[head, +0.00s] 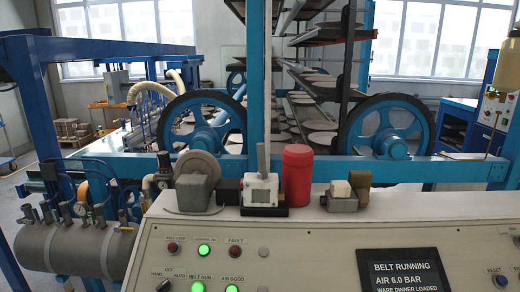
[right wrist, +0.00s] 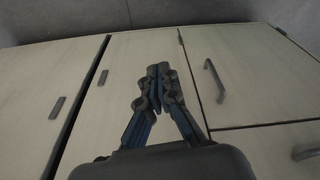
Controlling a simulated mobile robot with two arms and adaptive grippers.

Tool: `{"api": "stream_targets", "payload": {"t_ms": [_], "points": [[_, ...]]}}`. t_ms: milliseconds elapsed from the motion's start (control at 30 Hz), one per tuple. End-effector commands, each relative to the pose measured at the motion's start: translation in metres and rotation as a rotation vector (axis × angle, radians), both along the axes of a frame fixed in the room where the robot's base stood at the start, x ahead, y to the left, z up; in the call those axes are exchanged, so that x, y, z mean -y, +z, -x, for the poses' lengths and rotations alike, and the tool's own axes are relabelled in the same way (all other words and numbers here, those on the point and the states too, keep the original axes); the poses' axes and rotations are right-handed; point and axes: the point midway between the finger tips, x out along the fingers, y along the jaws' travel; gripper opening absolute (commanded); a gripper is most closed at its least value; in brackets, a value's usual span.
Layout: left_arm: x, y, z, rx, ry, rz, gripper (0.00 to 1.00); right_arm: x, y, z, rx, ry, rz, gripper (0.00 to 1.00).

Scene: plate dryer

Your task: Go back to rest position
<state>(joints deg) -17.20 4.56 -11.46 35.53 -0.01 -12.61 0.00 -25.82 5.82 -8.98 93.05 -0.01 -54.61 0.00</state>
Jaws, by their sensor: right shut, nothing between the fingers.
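My right gripper (right wrist: 158,88) shows in the right wrist view. Its two dark fingers with blue inner parts meet at the tips, shut with nothing between them. Behind it are pale cabinet fronts with handles. No gripper or arm shows in the head view, so my left gripper is out of sight. The head view faces a control panel (head: 300,240) with lit green buttons and a screen (head: 405,270) reading "BELT RUNNING", "AIR 6.0 BAR" and "WARE DINNER LOADED".
On the panel's top stand a red cylinder (head: 297,174), a white device (head: 261,189), a grey-green block (head: 197,186) and small blocks (head: 342,190). Behind is a blue frame with large wheels (head: 388,132) and racks of plates (head: 322,126). The wrist view shows a cabinet handle (right wrist: 214,80) right of the gripper.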

Motion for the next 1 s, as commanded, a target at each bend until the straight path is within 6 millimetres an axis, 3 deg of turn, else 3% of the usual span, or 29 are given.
{"api": "stream_targets", "payload": {"t_ms": [33,100,300,400,500,667,1000], "points": [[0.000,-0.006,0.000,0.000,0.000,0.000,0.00,0.002,-0.031,0.012,-0.020,0.002,0.003,0.00],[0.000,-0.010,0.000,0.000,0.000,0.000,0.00,0.004,-0.064,0.027,-0.035,0.005,0.005,0.00],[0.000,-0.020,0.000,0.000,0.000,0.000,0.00,0.013,-0.145,0.085,-0.075,0.015,0.009,0.00],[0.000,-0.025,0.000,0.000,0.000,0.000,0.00,0.019,-0.174,0.116,-0.092,0.018,0.012,0.00],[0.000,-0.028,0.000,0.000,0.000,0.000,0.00,0.024,-0.194,0.143,-0.106,0.022,0.015,0.00],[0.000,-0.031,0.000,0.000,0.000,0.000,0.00,0.030,-0.208,0.169,-0.116,0.026,0.016,0.00],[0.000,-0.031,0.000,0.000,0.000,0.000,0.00,0.031,-0.211,0.175,-0.118,0.027,0.017,0.00]]}}
